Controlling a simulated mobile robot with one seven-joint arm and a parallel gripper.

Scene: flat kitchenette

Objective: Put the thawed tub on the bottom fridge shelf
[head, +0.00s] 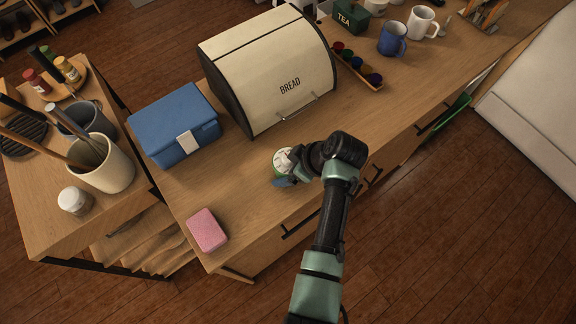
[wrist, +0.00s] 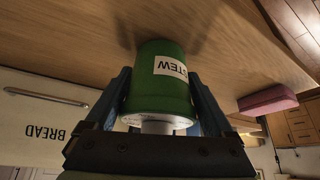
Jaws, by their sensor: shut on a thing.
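The green tub (wrist: 160,75), with a white label reading STEW, is between the two blue fingers of my gripper (wrist: 160,105) in the wrist view. My gripper is shut on it. In the head view the tub (head: 281,160) shows its pale lid and a green side at the front of the wooden counter, just in front of the bread bin. My gripper (head: 287,180) partly covers it there. The tub looks upright, with its base at or very close to the counter; I cannot tell if it touches. I cannot make out a fridge shelf in either view.
The cream bread bin (head: 270,75) stands close behind the tub. A blue box (head: 175,125) is to the left and a pink sponge (head: 207,230) lies at the near left. Mugs (head: 393,38) and a row of small coloured pots (head: 357,65) stand farther right. Counter between is bare.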

